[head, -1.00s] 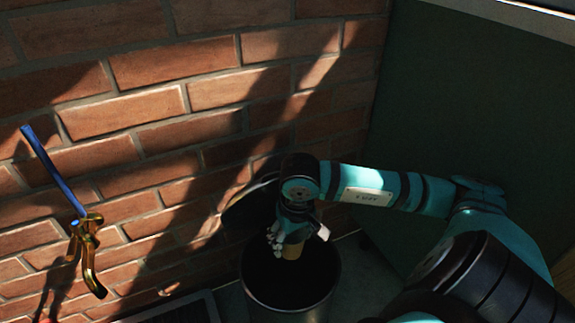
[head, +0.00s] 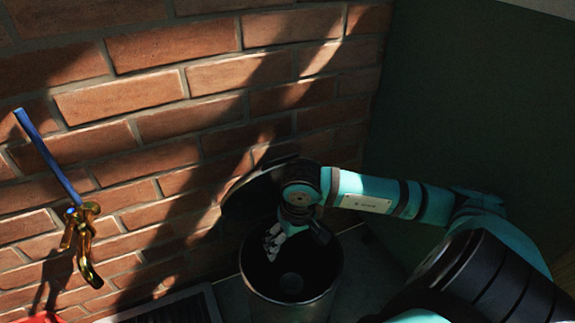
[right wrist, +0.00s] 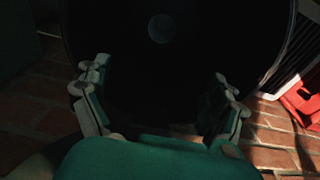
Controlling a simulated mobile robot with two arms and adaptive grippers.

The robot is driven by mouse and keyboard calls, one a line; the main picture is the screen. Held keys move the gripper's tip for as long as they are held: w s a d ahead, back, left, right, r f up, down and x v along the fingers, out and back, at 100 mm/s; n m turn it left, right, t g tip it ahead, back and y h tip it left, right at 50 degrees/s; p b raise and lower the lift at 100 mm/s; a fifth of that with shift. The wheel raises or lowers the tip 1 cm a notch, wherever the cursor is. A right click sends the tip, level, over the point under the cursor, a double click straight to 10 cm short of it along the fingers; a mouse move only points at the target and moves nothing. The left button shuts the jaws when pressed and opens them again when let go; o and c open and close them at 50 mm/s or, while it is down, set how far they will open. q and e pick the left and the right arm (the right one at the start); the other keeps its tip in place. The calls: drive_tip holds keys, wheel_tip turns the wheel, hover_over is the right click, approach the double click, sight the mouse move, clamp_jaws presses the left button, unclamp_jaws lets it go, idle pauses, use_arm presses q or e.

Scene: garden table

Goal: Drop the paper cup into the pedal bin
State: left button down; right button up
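The pedal bin (head: 329,288) stands against the brick wall with its dark lid (head: 245,195) raised behind it. The paper cup (head: 291,283) shows as a dim round shape deep inside the bin; it also shows in the right wrist view (right wrist: 161,28), below and apart from my fingers. Its details are lost in the shadow. My right gripper (head: 275,243) is above the bin's mouth. In the right wrist view my right gripper (right wrist: 163,100) has its fingers spread wide with nothing between them. My left gripper is not in view.
A brass tap (head: 80,240) with a blue part (head: 47,155) is on the brick wall at the left. A dark slatted panel (head: 180,306) lies left of the bin. A red object (head: 45,317) shows at the lower left. A dark green wall stands at the right.

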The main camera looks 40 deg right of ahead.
wheel_tip(320, 180, up, 12)
drive_tip(key=s, duration=0.1)
drive_tip(key=shift+s+a, duration=0.2)
idle(0.4)
drive_tip(key=shift+f, duration=0.1)
idle(0.3)
